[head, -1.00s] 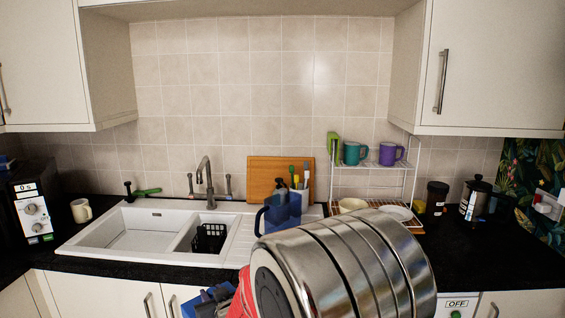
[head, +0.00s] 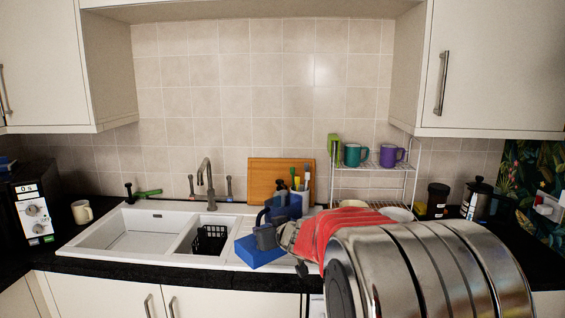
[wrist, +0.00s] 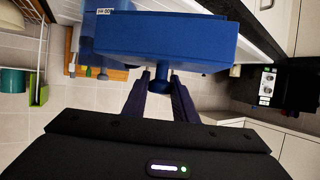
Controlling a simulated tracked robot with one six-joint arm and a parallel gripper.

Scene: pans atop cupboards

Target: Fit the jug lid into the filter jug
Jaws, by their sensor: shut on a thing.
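The jug lid (head: 262,252) is a blue slab. My gripper (head: 282,238) is shut on it and holds it in front of the draining board, left of the filter jug's middle. In the wrist view the lid (wrist: 160,38) fills the upper middle, and the fingers of my gripper (wrist: 160,86) close on its near side. The filter jug (head: 290,207) is blue and stands upright behind the lid, beside the sink. My gripper and the lid partly hide its lower part. In the wrist view part of the jug (wrist: 88,42) shows behind the lid's left end.
The white sink (head: 130,228) with a black basket (head: 209,239) and a tap (head: 206,180) lies to the left. A wooden board (head: 265,175) leans on the wall behind the jug. A white rack (head: 372,172) with mugs stands to the right. A cafetiere (head: 477,197) is farther right.

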